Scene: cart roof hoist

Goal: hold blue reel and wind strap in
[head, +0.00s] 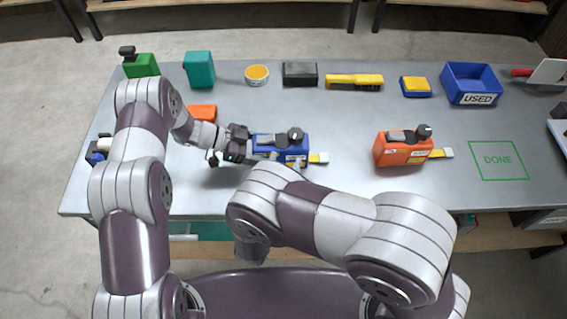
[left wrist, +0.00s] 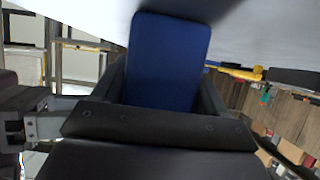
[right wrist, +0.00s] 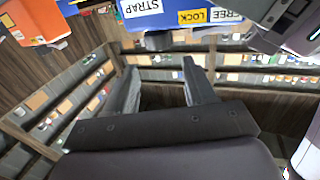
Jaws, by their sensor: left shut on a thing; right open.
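The blue reel (head: 262,139) stands near the middle of the bench, with a dark knob (head: 296,134) on top. A short strap end (head: 319,158), yellow with a pale tip, sticks out on its right. My left gripper (head: 244,150) is shut on the left end of the reel. The left wrist view shows the blue body (left wrist: 168,60) between its jaws. My right gripper (right wrist: 160,72) is open with nothing between its fingers. In the right wrist view the reel's labelled side (right wrist: 165,17), marked STRAP and FREE/LOCK, is above the fingertips, apart from them.
An orange reel (head: 392,152) with its own strap end stands right of the blue one, before the green DONE outline (head: 498,160). A blue USED bin (head: 471,75) and several small items line the bench's back. Bare bench lies between the two reels.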

